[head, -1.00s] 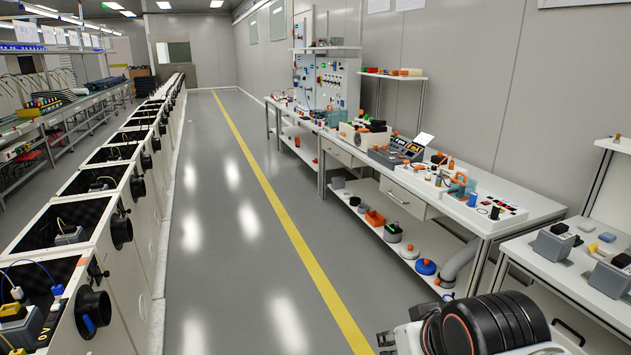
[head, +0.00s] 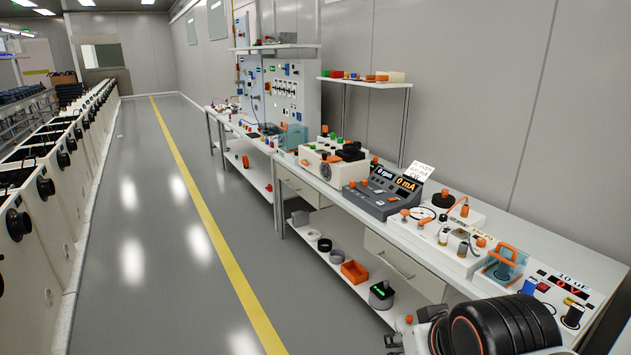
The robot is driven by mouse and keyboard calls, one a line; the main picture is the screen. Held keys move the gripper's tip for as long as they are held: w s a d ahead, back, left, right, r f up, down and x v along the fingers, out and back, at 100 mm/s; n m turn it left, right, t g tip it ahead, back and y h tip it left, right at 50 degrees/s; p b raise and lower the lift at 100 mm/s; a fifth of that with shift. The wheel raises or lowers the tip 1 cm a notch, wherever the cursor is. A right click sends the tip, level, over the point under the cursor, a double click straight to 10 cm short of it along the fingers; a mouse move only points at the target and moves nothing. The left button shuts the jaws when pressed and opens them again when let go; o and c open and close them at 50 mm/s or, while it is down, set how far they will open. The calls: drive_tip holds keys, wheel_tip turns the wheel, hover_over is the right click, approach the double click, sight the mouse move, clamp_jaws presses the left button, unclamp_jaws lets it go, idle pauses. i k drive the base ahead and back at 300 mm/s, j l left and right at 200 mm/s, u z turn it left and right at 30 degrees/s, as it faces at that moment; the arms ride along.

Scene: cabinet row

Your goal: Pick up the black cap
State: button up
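Several small black round pieces show on the bench in the head view, and I cannot tell which one is the black cap. One black round piece (head: 443,199) sits on a white box at the back of the bench. Another black ring-like piece (head: 325,245) lies on the lower shelf. A black cylindrical piece (head: 572,316) stands near the front right. My arm fills the bottom right corner, with a black rounded joint. The fingers of my gripper do not show clearly, and nothing is seen held.
The long white bench (head: 520,235) runs along the right wall, crowded with a grey meter console (head: 385,195) and a clear blue box (head: 503,268). The grey aisle floor (head: 140,260) is free, with white cabinets (head: 60,200) at left.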

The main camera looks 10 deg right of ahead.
sight(443, 200)
drive_tip(key=i+u, duration=0.2)
drive_tip(key=i, duration=0.7)
drive_tip(key=i+l+u, duration=0.1)
drive_tip(key=i+u, duration=0.15)
drive_tip(key=i, duration=0.7)
drive_tip(key=i+z, duration=0.4)
drive_tip(key=i+j+z, duration=0.1)
drive_tip(key=i+z, duration=0.3)
drive_tip(key=i+l+z, duration=0.1)
drive_tip(key=i+z, duration=0.3)
drive_tip(key=i+j+z, duration=0.1)
drive_tip(key=i+z, duration=0.35)
drive_tip(key=l+z, duration=0.15)
drive_tip(key=i+l, duration=0.05)
